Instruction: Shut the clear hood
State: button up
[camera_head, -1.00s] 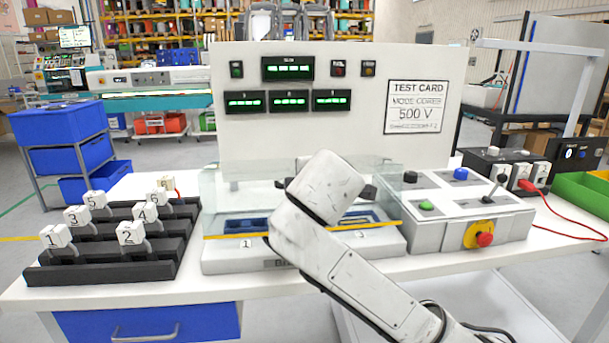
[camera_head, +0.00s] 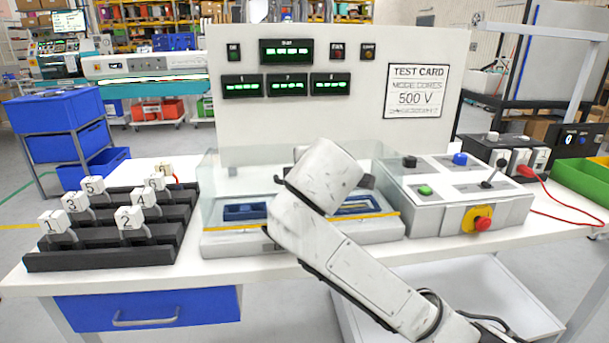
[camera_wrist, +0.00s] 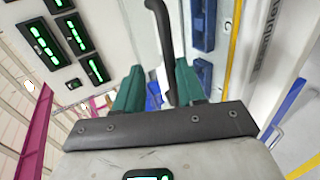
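The clear hood (camera_head: 222,180) is a see-through cover over the white test fixture (camera_head: 225,245) in the head view. A yellow strip (camera_head: 235,228) runs along the fixture's front, with blue recesses (camera_head: 245,211) behind it. My arm covers the middle of the hood, so how far it stands open is hard to tell. In the wrist view my gripper (camera_wrist: 160,88) has two teal fingers apart. A black bar-like handle (camera_wrist: 161,35) reaches into the gap between them, with space visible beside it. I cannot tell whether a finger touches it. The gripper is hidden in the head view.
A white panel with green displays and a test card (camera_head: 415,92) rises behind the fixture. A control box (camera_head: 440,200) with buttons and a red knob stands right of it. A black rack (camera_head: 105,248) with numbered white blocks stands left. A red cable (camera_head: 560,215) lies at right.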

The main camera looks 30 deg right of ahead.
jog(key=shift+r, duration=0.1)
jog(key=v, duration=1)
jog(key=shift+s, duration=0.3)
jog(key=shift+a, duration=0.1)
jog(key=s+a+f+m+g+y+p, duration=0.15)
jog(key=s+f+m+g+p, duration=0.35)
jog(key=f, duration=0.7)
jog(key=s+f+m+g+y, duration=0.1)
jog(key=s+f+m+y, duration=0.25)
jog(key=s+f, duration=0.55)
jog(key=s+d+f+m+g+p, duration=0.1)
jog(key=s+d+f+m+g, duration=0.1)
jog(key=s+f, duration=0.5)
jog(key=s+d+f+m+g+h+p, duration=0.1)
jog(key=s+d+f+m+g+p, duration=0.1)
jog(key=s+f, duration=0.6)
jog(key=s+d+m+g, duration=0.1)
jog(key=s+d+m, duration=0.1)
jog(key=s, duration=0.3)
jog(key=shift+s, duration=0.4)
